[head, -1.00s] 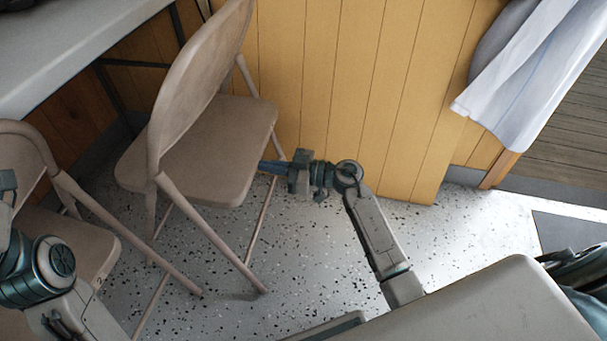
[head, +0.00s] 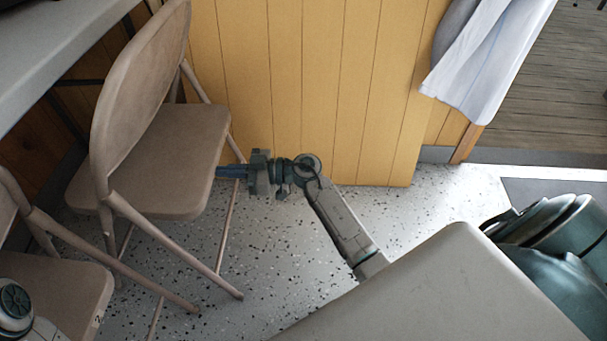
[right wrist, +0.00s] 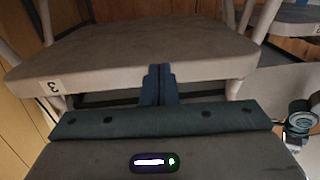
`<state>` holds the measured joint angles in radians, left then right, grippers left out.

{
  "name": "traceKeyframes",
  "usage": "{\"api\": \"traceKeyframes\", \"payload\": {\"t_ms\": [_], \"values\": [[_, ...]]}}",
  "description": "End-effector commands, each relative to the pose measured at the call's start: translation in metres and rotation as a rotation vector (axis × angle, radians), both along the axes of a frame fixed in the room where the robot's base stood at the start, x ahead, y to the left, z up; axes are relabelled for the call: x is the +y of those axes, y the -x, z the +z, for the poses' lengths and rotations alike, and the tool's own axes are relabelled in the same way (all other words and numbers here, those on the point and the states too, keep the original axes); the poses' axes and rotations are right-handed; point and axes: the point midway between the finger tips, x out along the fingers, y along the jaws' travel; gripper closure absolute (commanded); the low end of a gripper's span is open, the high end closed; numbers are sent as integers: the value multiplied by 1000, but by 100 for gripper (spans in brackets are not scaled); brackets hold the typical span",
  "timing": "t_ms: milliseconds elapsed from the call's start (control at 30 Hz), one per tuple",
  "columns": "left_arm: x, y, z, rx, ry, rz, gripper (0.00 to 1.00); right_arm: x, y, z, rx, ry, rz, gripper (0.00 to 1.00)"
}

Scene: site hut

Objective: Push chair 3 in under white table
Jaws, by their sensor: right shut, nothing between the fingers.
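Chair 3 (head: 165,150) is a beige folding chair, upright on the floor at the left of the head view. Its seat edge with the label 3 fills the upper right wrist view (right wrist: 145,79). The white table (head: 50,50) is at the top left, beyond the chair's backrest. My right gripper (head: 220,171) is shut and empty, its fingertips at the seat's edge. In the right wrist view its fingertips (right wrist: 158,72) overlap that edge; I cannot tell whether they press on it. My left gripper is out of view; only part of that arm shows at bottom left.
A second beige chair (head: 60,290), with a label, stands at the lower left close beside chair 3. A yellow plank wall (head: 320,80) runs behind. A white cloth (head: 490,60) hangs at the upper right. Speckled floor (head: 290,230) is clear right of chair 3.

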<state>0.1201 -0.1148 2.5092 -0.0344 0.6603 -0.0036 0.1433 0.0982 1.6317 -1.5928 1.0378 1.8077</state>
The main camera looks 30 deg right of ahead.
Motion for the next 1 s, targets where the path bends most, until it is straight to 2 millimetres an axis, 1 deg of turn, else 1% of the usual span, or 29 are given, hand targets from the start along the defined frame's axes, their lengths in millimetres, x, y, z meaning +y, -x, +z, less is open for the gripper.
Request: {"api": "traceKeyframes", "payload": {"t_ms": [67,200,500,633,800,1000], "values": [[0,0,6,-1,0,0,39,-5,3,2,2,1,0,100],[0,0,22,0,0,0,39,-22,13,4,4,3,-1,100],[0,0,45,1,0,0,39,-61,37,3,5,4,0,100],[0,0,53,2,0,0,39,-76,46,2,3,3,0,100],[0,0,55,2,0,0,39,-86,51,1,1,2,0,100],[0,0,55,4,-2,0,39,-86,52,0,0,0,-2,100]]}}
